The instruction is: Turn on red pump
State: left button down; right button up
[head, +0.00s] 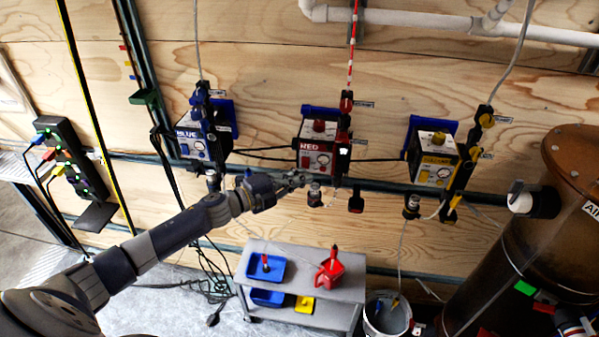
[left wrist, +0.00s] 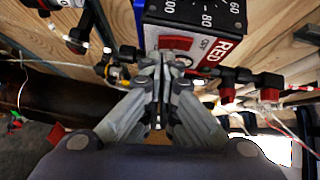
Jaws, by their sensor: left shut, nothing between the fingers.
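My left gripper (head: 303,178) is shut and empty, just below the pump's front. In the left wrist view its fingertips (left wrist: 167,62) are together right by the switch and overlap its lower edge; I cannot tell whether they touch it. My right gripper is not in view.
The blue pump (head: 193,147) is to the left and the yellow pump (head: 434,168) to the right. Hoses and valves hang beside the pumps. A grey cart (head: 335,290) with small bins stands below. A bucket (head: 386,318) and a brown tank (head: 530,230) are at right.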

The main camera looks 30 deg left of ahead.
pick_arm(q)
jog(key=shift+w+a, duration=0.1)
jog(key=shift+w, duration=0.35)
jog(key=shift+f, duration=0.1)
jog(key=b, duration=0.2)
jog(key=shift+w+a+f+m+t+b, duration=0.1)
jog(key=shift+w+m+t+b, duration=0.2)
jog(key=shift+b, duration=0.1)
